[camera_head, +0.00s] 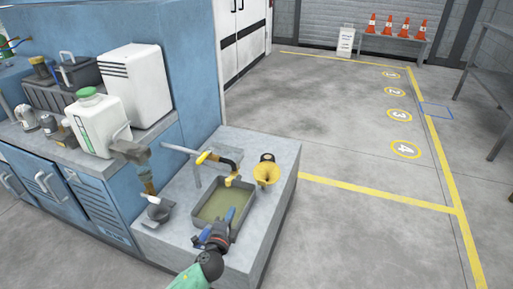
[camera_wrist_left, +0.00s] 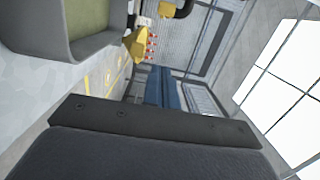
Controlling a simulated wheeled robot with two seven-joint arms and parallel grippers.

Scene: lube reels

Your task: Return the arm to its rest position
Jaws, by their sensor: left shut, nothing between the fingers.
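My left arm comes in at the bottom of the head view. My left gripper (camera_head: 221,228), dark with blue parts, is at the near edge of a grey tray (camera_head: 246,226) of greenish liquid. It overlaps the tray's near rim in the picture; I cannot tell whether they touch. The gripper is shut with nothing in it. In the left wrist view the dark gripper body (camera_wrist_left: 150,122) fills the lower part, with the tray (camera_wrist_left: 88,48) at upper left. My right gripper is not in view.
The tray stands on a grey block (camera_head: 270,215) with a yellow funnel (camera_head: 267,172) and a yellow-handled tap (camera_head: 208,157). A white jug (camera_head: 97,122) stands on the blue bench at left. Open floor (camera_head: 340,130) lies to the right.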

